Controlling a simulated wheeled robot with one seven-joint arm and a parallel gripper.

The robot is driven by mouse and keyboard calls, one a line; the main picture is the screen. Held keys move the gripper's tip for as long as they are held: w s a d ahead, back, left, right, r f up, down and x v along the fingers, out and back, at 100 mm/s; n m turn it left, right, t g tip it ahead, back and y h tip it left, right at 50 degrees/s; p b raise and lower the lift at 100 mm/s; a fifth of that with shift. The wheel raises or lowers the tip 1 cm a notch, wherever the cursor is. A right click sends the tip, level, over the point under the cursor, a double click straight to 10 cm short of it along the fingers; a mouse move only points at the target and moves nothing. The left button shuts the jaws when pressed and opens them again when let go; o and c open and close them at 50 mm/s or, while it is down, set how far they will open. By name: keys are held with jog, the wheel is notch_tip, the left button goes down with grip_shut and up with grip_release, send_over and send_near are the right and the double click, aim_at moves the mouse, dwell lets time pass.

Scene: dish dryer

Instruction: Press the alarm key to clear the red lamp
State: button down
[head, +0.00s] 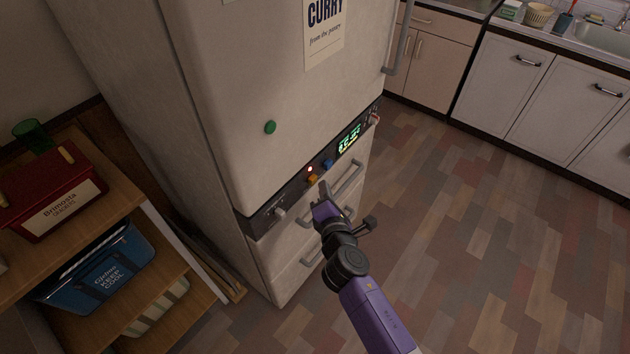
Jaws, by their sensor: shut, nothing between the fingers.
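The red lamp (310,169) glows on the dark control strip (262,215) of the tall beige appliance. Just below the lamp is an amber key (312,178); a blue key (328,164) sits to its right. No lettering on the keys is readable, so I cannot tell which is the alarm key by label. A green lit display (349,139) is further right. My gripper (323,186) is shut and empty, its tip close in front of the strip beside the amber key. I cannot tell whether it touches the key.
Grey handles (350,177) stick out from the drawers below the strip, near my gripper. A knob (280,213) is at the strip's left. The floor at right is clear.

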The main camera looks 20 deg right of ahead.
jog(key=shift+w+a, duration=0.15)
jog(key=shift+w, duration=0.05)
jog(key=shift+w+a+b, duration=0.45)
jog(key=shift+w+a, duration=0.1)
jog(key=shift+w, duration=0.15)
dwell(1.2)
dwell(0.3)
jog(key=shift+s+d+p, duration=0.6)
jog(key=shift+s+d, duration=0.2)
jog(key=shift+s, duration=0.25)
jog(key=shift+s+d+p, duration=0.55)
jog(key=shift+s+d, duration=0.2)
jog(key=shift+s, duration=0.25)
jog(key=shift+s+d+p, duration=0.5)
jog(key=shift+s+d, duration=0.2)
jog(key=shift+s, duration=0.3)
